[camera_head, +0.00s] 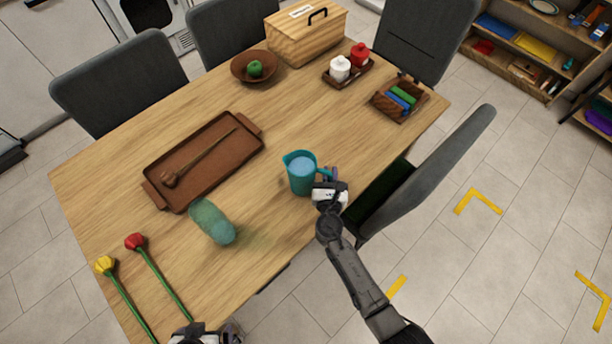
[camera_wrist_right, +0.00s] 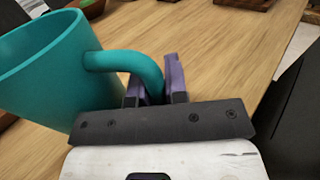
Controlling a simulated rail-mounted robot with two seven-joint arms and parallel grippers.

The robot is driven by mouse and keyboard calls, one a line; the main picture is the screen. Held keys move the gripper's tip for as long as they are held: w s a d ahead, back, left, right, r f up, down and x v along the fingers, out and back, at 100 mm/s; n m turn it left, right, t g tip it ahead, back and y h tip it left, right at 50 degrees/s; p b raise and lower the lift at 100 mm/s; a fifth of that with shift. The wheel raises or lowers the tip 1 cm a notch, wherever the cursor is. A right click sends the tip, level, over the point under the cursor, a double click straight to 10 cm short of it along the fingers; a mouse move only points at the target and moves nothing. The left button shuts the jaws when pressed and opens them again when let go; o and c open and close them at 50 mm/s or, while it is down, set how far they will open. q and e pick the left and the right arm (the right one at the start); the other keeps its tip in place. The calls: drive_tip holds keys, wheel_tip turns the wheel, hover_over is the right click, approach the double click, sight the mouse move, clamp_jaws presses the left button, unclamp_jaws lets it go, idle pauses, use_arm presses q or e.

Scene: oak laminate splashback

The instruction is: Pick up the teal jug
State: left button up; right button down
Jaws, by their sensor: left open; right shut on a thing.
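The teal jug (camera_head: 300,180), with light blue contents, is upright at the front right part of the table. Its body (camera_wrist_right: 65,75) fills the left of the right wrist view. My right gripper (camera_head: 328,183) is at the jug's right side. Its purple fingers (camera_wrist_right: 155,88) are shut on the curved teal handle (camera_wrist_right: 120,60). I cannot tell whether the jug's base touches the table. My left gripper (camera_head: 205,333) is open at the bottom edge of the head view, partly cut off, far from the jug.
On the table (camera_head: 255,230) are a brown tray (camera_head: 215,165) with a wooden spoon, a green bottle-like object (camera_head: 210,218), two flowers (camera_head: 150,265), a bowl (camera_head: 240,72), a wooden box (camera_head: 305,35), a condiment tray and an organiser (camera_head: 385,110). A grey chair (camera_head: 440,155) stands right of my right arm.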

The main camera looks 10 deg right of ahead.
drive_tip(key=shift+r, duration=0.3)
wheel_tip(320, 180, up, 9)
drive_tip(key=p, duration=0.5)
idle(1.0)
